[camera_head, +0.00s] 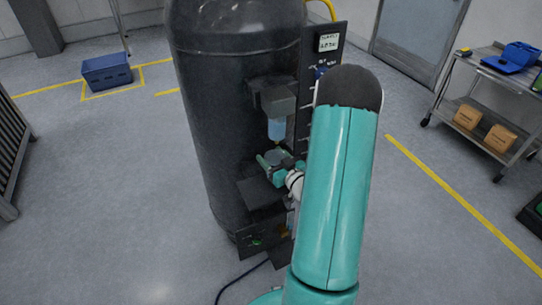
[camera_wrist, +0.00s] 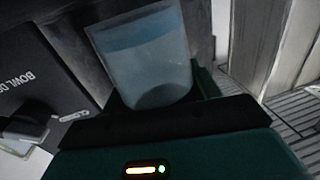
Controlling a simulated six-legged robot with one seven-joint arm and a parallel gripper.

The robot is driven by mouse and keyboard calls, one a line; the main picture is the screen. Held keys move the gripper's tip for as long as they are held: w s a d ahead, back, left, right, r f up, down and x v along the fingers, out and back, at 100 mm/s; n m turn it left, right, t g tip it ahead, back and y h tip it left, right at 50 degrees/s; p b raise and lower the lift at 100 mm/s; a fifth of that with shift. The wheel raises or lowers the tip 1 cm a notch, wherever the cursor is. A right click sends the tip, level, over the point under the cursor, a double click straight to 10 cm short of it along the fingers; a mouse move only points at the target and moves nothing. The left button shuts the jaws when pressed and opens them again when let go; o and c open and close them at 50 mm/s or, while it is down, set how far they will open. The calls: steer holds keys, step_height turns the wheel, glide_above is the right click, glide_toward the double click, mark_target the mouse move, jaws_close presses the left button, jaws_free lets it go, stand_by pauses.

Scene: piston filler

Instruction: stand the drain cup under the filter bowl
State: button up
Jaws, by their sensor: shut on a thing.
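The drain cup (camera_wrist: 145,62) is a clear, pale cup with a bluish band near its rim. It fills the upper middle of the wrist view, tilted in the picture. My gripper (camera_head: 271,163) is teal and shut on the cup; its dark fingers flank the cup's lower part in the wrist view. The filter bowl (camera_head: 277,129) is translucent and bluish. It hangs under a grey filter head (camera_head: 273,98) on the dark tank. In the head view my gripper is just below the bowl and above a dark shelf plate (camera_head: 260,192). Whether the cup touches the plate is unclear.
The dark tank (camera_head: 225,120) stands behind the filter. A dark upright panel (camera_head: 312,85) is close on its right. In the wrist view a dark label plate (camera_wrist: 40,75) reads "BOWL DR…" and "CLOSED". A cart (camera_head: 495,105) stands far right.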

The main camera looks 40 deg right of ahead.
steer(key=shift+s+d+r, duration=0.1)
steer(key=shift+s, duration=0.2)
steer(key=shift+w+f, duration=0.2)
steer(key=shift+f, duration=0.15)
steer(key=shift+s, duration=0.15)
steer(key=shift+f, duration=0.35)
steer(key=o, duration=1)
steer(key=shift+r, duration=0.1)
steer(key=shift+r, duration=0.6)
steer(key=s, duration=0.4)
steer(key=s+a, duration=0.1)
steer(key=s, duration=0.6)
steer(key=shift+s+a, duration=0.25)
steer(key=shift+s, duration=0.15)
